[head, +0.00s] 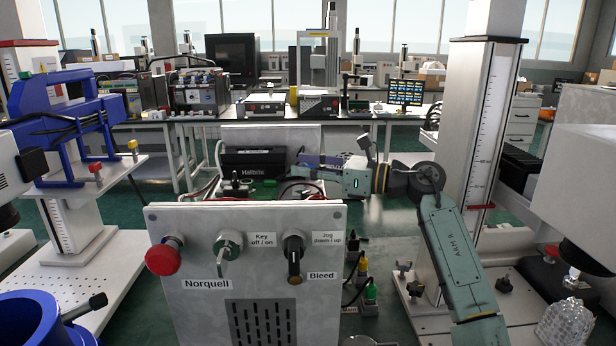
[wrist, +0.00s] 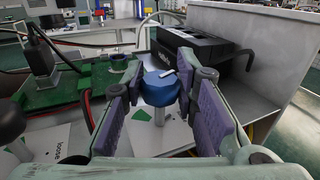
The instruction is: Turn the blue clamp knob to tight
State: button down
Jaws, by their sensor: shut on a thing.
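The blue clamp knob (wrist: 160,90) sits on top of a pale upright post in the wrist view. A white mark shows on its top. My gripper (wrist: 161,84) has its purple pads on either side of the knob, closed on it. A label reading "loose" (wrist: 66,157) lies to the left, and a green mark (wrist: 143,115) shows on the pale plate by the post. In the head view my gripper (head: 303,170) reaches left behind the grey control panel; the knob cannot be made out there.
The upright panel (head: 200,295) carries a red button (head: 163,258), a key switch (head: 228,246) and a black jog knob (head: 293,245). Behind it are a black box (head: 258,162), a green circuit board (wrist: 90,92) and cables. A white column (head: 487,120) stands right of my arm.

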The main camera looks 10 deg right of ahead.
jog(key=n+g+y+p, duration=0.1)
jog(key=g, duration=0.1)
jog(key=n+g+y, duration=0.1)
jog(key=g, duration=0.1)
jog(key=shift+w+r+n+p, duration=0.1)
jog(key=shift+r+n+p, duration=0.2)
jog(key=shift+n+p, duration=0.1)
jog(key=n+g+p, duration=0.2)
jog(key=g, duration=0.1)
jog(key=shift+y, duration=0.4)
jog(key=shift+f+g+p, duration=0.1)
jog(key=shift+g+p, duration=0.2)
jog(key=shift+p, duration=0.15)
jog(key=shift+f+n+g+p, duration=0.2)
jog(key=shift+n+g+p, duration=0.25)
jog(key=shift+n+g, duration=0.15)
jog(key=c, duration=1.2)
grip_release()
jog(key=shift+c, duration=0.2)
jog(key=shift+f+b, duration=0.15)
jog(key=shift+b, duration=0.2)
